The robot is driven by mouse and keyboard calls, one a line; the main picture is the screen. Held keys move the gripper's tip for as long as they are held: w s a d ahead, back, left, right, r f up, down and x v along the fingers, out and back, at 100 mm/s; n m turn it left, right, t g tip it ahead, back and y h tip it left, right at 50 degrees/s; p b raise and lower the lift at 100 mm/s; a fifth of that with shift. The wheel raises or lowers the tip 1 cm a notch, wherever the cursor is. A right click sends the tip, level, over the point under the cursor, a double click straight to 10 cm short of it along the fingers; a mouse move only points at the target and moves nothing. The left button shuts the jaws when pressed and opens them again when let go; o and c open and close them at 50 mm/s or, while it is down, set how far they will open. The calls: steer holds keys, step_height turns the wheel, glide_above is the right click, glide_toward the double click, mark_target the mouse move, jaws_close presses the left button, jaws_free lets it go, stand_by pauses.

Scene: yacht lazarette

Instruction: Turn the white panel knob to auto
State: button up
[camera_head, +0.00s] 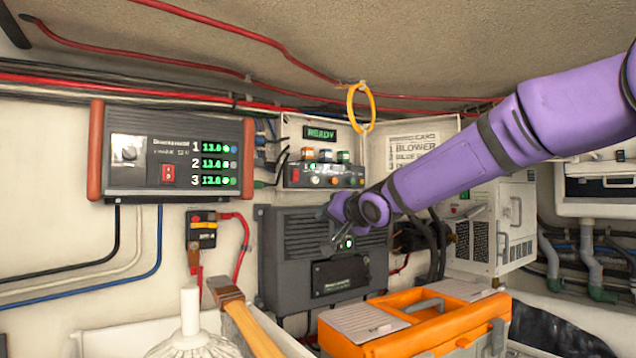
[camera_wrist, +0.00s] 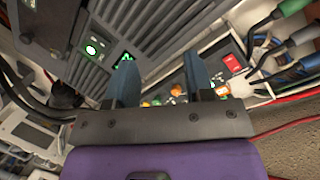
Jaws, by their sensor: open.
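A small panel (camera_head: 350,176) under a lit "READY" display carries a red switch and a row of small coloured knobs or lamps. A whitish knob (camera_head: 315,181) sits on it right of the red switch; its pointer and labels are too small to read. In the wrist view, the panel's knobs (camera_wrist: 175,92) show partly behind and beside the right finger. My gripper (camera_head: 338,226) is open and empty, below the panel and in front of the dark grey ribbed unit (camera_head: 290,262). Its two fingers stand apart in the wrist view (camera_wrist: 158,68), not around any knob.
A charger box (camera_head: 175,150) with green readouts hangs at left. A yellow ring (camera_head: 360,105) hangs above the panel. Cables run beside it.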

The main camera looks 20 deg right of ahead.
mark_target(316, 180)
step_height(316, 180, up, 9)
steer(key=d+t+y, duration=0.2)
steer(key=t, duration=0.1)
steer(key=shift+m, duration=0.4)
steer(key=shift+f+x, duration=0.15)
steer(key=shift+x, duration=2.3)
steer(key=shift+f+x, duration=0.1)
steer(key=shift+x, duration=2.35)
steer(key=shift+d, duration=0.15)
jaws_close()
